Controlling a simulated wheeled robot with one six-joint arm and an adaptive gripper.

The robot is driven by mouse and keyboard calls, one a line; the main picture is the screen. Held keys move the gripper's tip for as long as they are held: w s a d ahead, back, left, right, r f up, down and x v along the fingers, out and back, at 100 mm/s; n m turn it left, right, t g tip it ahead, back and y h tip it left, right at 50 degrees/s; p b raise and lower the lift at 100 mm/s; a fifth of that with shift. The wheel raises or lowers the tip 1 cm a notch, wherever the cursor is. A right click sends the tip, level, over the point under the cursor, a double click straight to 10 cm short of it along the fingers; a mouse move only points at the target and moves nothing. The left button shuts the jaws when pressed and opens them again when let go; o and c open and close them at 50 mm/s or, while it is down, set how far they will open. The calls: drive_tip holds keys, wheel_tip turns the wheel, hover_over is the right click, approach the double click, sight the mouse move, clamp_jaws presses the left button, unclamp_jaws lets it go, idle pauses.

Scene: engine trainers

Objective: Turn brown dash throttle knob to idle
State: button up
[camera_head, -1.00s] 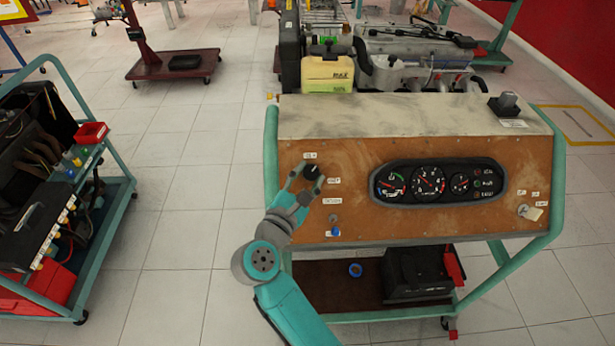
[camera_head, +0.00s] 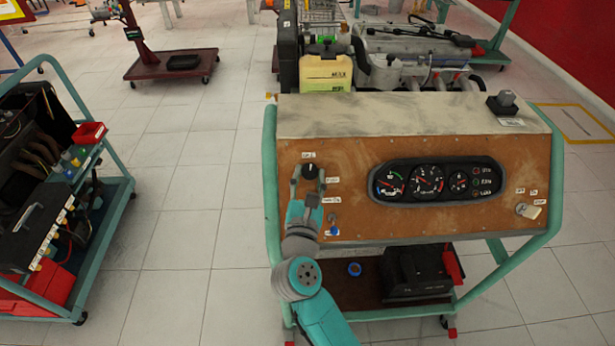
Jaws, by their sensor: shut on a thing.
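The brown dash panel (camera_head: 350,205) faces me on a teal-framed trainer cart. The black throttle knob (camera_head: 310,171) sits at its upper left, with small white labels around it. A pale pointer line shows on the knob, but it is too small to read its setting surely. My gripper (camera_head: 308,180) comes up from below, with one finger on each side of the knob, and is shut on it. The text on the labels is too blurred to read.
A gauge cluster (camera_head: 437,181) is right of the knob. A blue-tipped switch (camera_head: 333,230) sits just below right of my gripper. A key with a tag (camera_head: 529,210) is at the panel's right. A second cart (camera_head: 60,200) stands at left, with clear floor between.

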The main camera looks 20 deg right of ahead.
drive_tip(key=shift+s+d+n+t+y, duration=0.15)
drive_tip(key=shift+n+t+y, duration=0.45)
drive_tip(key=shift+n+y, duration=0.95)
drive_tip(key=shift+n, duration=0.35)
drive_tip(key=o, duration=1.2)
drive_tip(key=shift+c, duration=0.2)
drive_tip(key=v, duration=1.1)
drive_tip(key=shift+s, duration=0.4)
drive_tip(key=shift+f, duration=0.15)
